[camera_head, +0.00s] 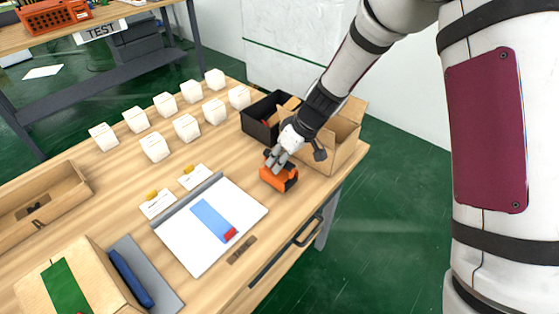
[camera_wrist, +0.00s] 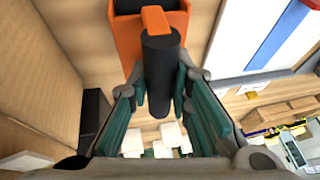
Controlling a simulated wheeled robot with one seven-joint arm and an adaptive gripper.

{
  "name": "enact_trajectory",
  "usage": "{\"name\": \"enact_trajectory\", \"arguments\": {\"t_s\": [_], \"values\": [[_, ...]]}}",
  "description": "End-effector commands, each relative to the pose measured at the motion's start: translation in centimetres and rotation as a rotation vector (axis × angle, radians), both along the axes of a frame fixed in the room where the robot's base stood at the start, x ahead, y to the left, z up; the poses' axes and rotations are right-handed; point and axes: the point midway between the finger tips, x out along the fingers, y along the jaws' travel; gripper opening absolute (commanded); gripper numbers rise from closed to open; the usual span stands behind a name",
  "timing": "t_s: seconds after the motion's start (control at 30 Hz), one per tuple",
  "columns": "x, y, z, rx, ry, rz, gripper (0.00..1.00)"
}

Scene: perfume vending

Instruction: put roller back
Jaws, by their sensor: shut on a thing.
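The roller (camera_head: 279,179) is an orange body with a dark handle, at the right part of the wooden table near its front edge. In the wrist view its orange body (camera_wrist: 126,38) lies at the top and its black handle (camera_wrist: 160,75) points towards my gripper. My gripper (camera_head: 273,160) comes down from above right and is shut on the black handle. In the wrist view the green-padded fingers (camera_wrist: 159,108) stand on both sides of the handle. The underside of the roller is hidden; I cannot tell whether it touches the table.
An open cardboard box (camera_head: 346,145) and a black bin (camera_head: 258,124) stand just behind my gripper. Several white boxes (camera_head: 154,147) stand at the back. A white board (camera_head: 190,247) with a blue strip lies left of the roller. A taped carton (camera_head: 95,280) is at front left.

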Motion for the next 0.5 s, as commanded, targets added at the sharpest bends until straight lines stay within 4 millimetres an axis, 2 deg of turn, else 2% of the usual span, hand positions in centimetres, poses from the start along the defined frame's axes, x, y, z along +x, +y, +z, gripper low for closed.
{"name": "enact_trajectory", "arguments": {"t_s": [0.5], "values": [[0.11, -0.04, -0.97, 0.000, -0.003, -0.001, 0.00]]}}
